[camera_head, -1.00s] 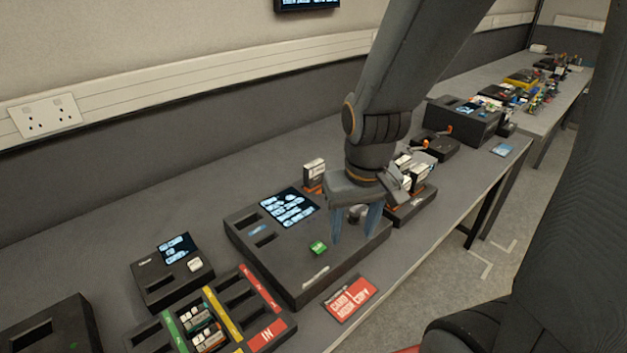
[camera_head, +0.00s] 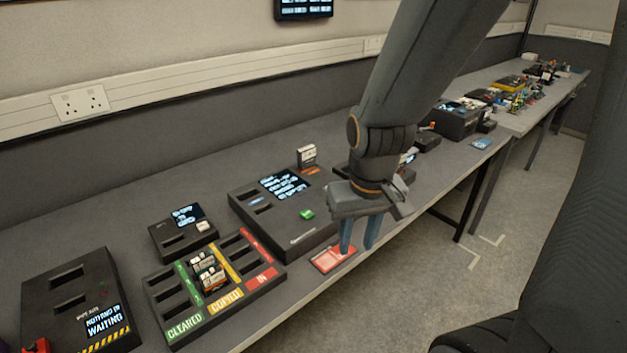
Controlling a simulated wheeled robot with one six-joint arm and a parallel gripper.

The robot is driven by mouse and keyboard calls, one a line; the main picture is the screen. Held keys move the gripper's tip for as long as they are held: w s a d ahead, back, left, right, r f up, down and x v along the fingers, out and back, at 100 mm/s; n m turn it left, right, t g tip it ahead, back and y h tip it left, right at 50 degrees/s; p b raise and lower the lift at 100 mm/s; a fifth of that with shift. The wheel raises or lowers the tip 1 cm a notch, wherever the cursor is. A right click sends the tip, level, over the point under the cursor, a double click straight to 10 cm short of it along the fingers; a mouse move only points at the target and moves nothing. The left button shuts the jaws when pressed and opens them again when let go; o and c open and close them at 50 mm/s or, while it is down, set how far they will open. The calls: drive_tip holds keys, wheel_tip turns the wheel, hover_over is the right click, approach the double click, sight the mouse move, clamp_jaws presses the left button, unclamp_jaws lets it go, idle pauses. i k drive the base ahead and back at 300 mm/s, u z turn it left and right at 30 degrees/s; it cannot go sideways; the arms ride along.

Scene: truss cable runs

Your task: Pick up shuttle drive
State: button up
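My gripper (camera_head: 358,243) points down over the front edge of the bench, by the right end of a red card. Its two blue fingers are apart, with nothing seen between them. No thing is clearly marked as the shuttle drive. A small block with a white label (camera_head: 307,153) stands upright at the back right of a black console (camera_head: 300,230), beside an orange label; it may be the drive. Two small cartridges with white labels (camera_head: 207,271) sit in the middle of a sorting tray (camera_head: 170,305) at the lower left. My arm hides part of the bench behind the gripper.
The console has a lit screen, slots and a green button (camera_head: 307,214). The red card (camera_head: 332,259) lies in front of it. A small black box with a screen (camera_head: 165,243) and a larger slotted box (camera_head: 60,305) stand left. More devices (camera_head: 455,122) line the bench behind my arm.

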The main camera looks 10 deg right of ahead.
sight(307, 155)
drive_tip(key=k, duration=0.65)
drive_tip(key=z, duration=0.9)
drive_tip(key=i, duration=0.8)
drive_tip(key=z, duration=0.6)
drive_tip(key=i, duration=0.75)
drive_tip(key=u, duration=0.75)
drive_tip(key=i, duration=0.85)
drive_tip(key=u, duration=0.7)
